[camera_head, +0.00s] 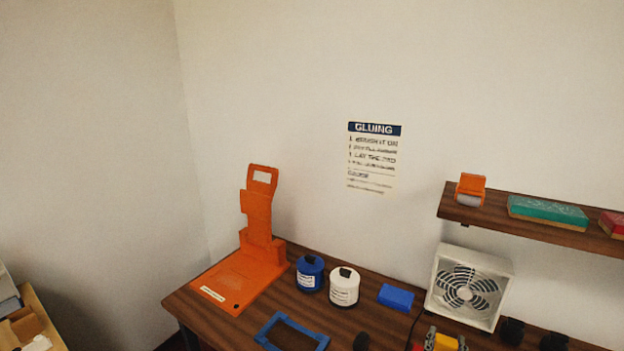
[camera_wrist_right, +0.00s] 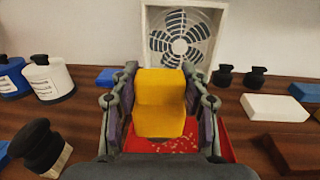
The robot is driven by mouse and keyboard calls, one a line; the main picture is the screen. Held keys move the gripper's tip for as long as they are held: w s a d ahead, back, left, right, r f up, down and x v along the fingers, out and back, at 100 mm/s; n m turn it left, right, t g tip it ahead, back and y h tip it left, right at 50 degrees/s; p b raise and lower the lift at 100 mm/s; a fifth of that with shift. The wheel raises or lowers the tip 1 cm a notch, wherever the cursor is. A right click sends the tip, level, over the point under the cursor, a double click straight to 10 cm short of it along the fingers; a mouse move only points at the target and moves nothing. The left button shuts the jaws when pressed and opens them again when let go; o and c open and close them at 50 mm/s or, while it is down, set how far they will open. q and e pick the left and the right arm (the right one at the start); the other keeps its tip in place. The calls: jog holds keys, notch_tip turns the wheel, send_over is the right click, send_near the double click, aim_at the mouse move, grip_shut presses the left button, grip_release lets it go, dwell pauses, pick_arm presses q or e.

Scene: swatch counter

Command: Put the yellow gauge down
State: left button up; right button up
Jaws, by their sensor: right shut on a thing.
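The yellow gauge (camera_wrist_right: 160,100) is a stepped yellow block between the two fingers of my right gripper (camera_wrist_right: 160,105) in the right wrist view. The gripper is shut on it. A red tray-like surface (camera_wrist_right: 212,140) with pale crumbs shows behind and below the gauge; I cannot tell whether the gauge touches it. In the head view, the gauge (camera_head: 442,344) and the tips of my right gripper (camera_head: 445,340) show only at the bottom edge, in front of the fan. My left gripper is not in view.
A white fan (camera_head: 468,287) stands at the back of the brown counter (camera_head: 385,322). A blue jar (camera_head: 309,275), white jar (camera_head: 344,288), blue block (camera_head: 396,297), blue frame (camera_head: 268,330) and orange stand (camera_head: 235,282) are to the left. Dark-knobbed things (camera_wrist_right: 240,76) and a white block (camera_wrist_right: 275,107) are right.

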jog(key=a+y, duration=0.1)
jog(key=w+a+f+n+y, duration=0.1)
jog(key=a, duration=0.1)
jog(key=a+n+t+y, duration=0.1)
jog(key=a, duration=0.1)
jog(key=shift+w+f, duration=0.15)
jog(key=s+a+f+n+y, duration=0.1)
jog(key=a+n+y, duration=0.2)
jog(key=a, duration=0.3)
jog(key=shift+a+t+y, duration=0.25)
jog(key=shift+t+y, duration=0.15)
jog(key=shift+y, duration=0.5)
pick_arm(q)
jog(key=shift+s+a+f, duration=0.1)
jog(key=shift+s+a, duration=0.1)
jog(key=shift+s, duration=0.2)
pick_arm(e)
jog(key=shift+a+f+n, duration=0.15)
jog(key=shift+a+n, duration=0.1)
jog(key=shift+n, duration=0.05)
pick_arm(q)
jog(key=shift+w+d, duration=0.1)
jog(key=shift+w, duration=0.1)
